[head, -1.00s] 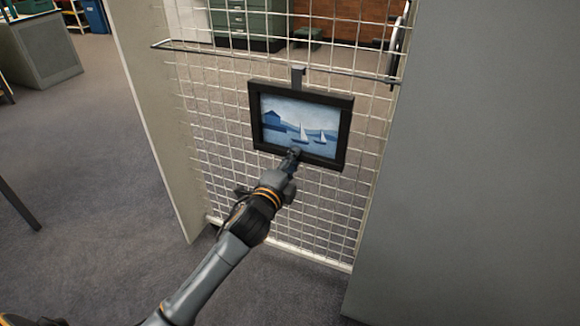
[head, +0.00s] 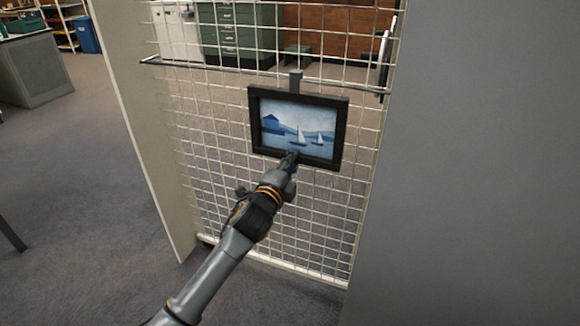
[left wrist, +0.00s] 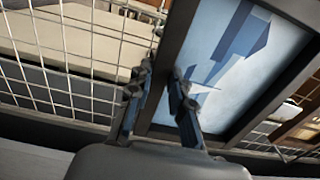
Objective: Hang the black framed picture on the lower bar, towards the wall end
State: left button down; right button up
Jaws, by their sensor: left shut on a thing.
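The black framed picture (head: 255,133), a blue scene with white sailboats, is upright in front of a white wire grid panel (head: 215,160). My left gripper (head: 289,160) is shut on its bottom frame edge. In the left wrist view the dark frame edge (left wrist: 176,45) passes between the fingers (left wrist: 160,90). A dark hook (head: 296,79) stands up from the frame's top and its tip reaches slightly above the line of the dark bar (head: 215,70). I cannot tell whether the hook is behind, in front of or touching the bar. My right gripper is not in view.
A large grey panel (head: 480,170) closes off the right side, and a pale panel edge (head: 140,130) stands at the left of the grid. Green drawers (head: 238,35) show behind the mesh. Carpet (head: 90,170) at the left is open.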

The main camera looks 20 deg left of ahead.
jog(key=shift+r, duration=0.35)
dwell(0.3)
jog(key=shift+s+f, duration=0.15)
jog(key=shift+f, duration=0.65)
jog(key=shift+p, duration=0.3)
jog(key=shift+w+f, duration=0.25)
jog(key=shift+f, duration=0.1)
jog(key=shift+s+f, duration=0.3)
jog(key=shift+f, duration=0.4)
